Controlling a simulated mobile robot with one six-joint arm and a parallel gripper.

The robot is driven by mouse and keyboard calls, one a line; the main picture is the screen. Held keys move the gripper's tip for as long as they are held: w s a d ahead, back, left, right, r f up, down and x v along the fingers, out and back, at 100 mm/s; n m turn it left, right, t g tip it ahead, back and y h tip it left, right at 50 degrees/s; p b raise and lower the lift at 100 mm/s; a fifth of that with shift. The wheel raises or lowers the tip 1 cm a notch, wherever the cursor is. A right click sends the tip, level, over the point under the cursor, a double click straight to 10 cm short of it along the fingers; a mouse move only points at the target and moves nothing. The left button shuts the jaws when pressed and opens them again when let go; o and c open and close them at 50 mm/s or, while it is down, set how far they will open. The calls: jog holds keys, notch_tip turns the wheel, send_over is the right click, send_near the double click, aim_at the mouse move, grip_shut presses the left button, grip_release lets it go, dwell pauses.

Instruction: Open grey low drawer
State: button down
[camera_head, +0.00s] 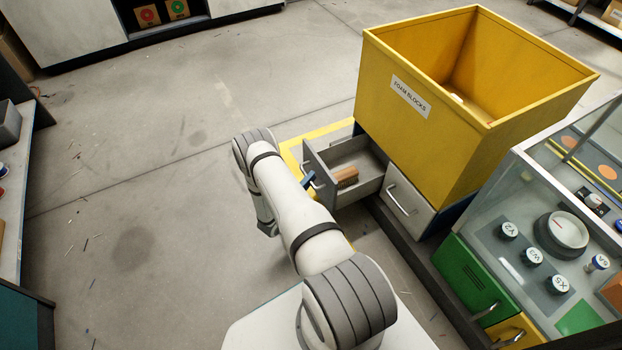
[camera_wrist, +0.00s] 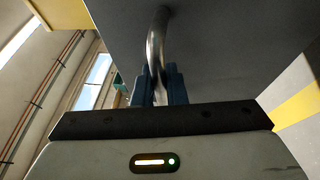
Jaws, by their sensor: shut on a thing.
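The grey low drawer (camera_head: 318,163) is pulled out from the base under the yellow bin, and I can see into it. A brown block (camera_head: 345,177) lies inside. My gripper (camera_head: 309,181) is at the front of this drawer, its blue fingers partly hidden by my arm. In the wrist view my gripper (camera_wrist: 159,88) is shut on the curved metal handle (camera_wrist: 156,42), with a blue finger on each side. The grey drawer front (camera_wrist: 220,50) fills the upper part of that view.
A yellow bin (camera_head: 420,140) labelled FOAM BLOCKS stands above the drawers. Another grey drawer (camera_head: 410,203) beside the open one is shut. A control bench (camera_head: 560,245) with a green drawer (camera_head: 468,275) stands at the right. The floor (camera_head: 150,200) left of my arm is clear apart from small scraps.

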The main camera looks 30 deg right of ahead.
jog(key=c, duration=1.5)
grip_release()
jog(key=shift+d, duration=0.1)
jog(key=shift+p+v, duration=0.95)
jog(key=shift+v, duration=2.95)
notch_tip(320, 180, up, 40)
jog(key=s+m+g+y+p, duration=0.1)
jog(key=m+g+y+p, duration=0.45)
jog(key=g+p, duration=0.65)
jog(key=s+a+r+t+y+p, duration=0.2)
jog(key=s+a+r+y+p, duration=0.2)
jog(key=r, duration=0.9)
jog(key=s+a+r+t+y+p, duration=0.3)
jog(key=s+a+r+y+p, duration=0.2)
jog(key=s+r+p, duration=0.4)
jog(key=s+a+r+n+t+y+p, duration=0.1)
jog(key=s+a+r+t+y+p, duration=0.2)
jog(key=r, duration=1.5)
jog(key=shift+s+a+y+p, duration=0.75)
jog(key=shift+s+a+p, duration=0.9)
jog(key=shift+s+a, duration=0.25)
